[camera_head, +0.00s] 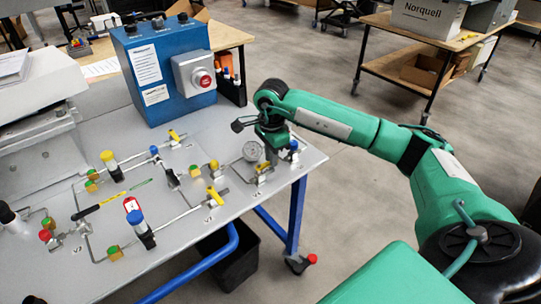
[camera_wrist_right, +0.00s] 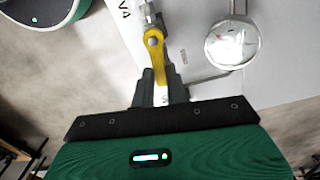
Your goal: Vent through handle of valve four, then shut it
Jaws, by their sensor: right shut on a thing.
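The yellow handle of a valve (camera_wrist_right: 154,48) shows in the right wrist view, beside a partly cropped label (camera_wrist_right: 125,9) that looks like V4. My right gripper (camera_wrist_right: 161,84) is shut on the free end of this handle, with a dark finger on each side. The handle's tip is partly hidden between the fingers. In the head view, my right gripper (camera_head: 270,145) is at the panel's right end, over the valve (camera_head: 263,172) next to the round gauge. I cannot tell how far the valve is turned. My left gripper is not in view.
A round gauge (camera_head: 252,151) stands close beside my right gripper. Other yellow-handled valves (camera_head: 215,195) and coloured knobs sit along the pipes on the grey panel table (camera_head: 190,252). A blue box with a red button (camera_head: 158,65) stands behind. Open floor lies right of the table.

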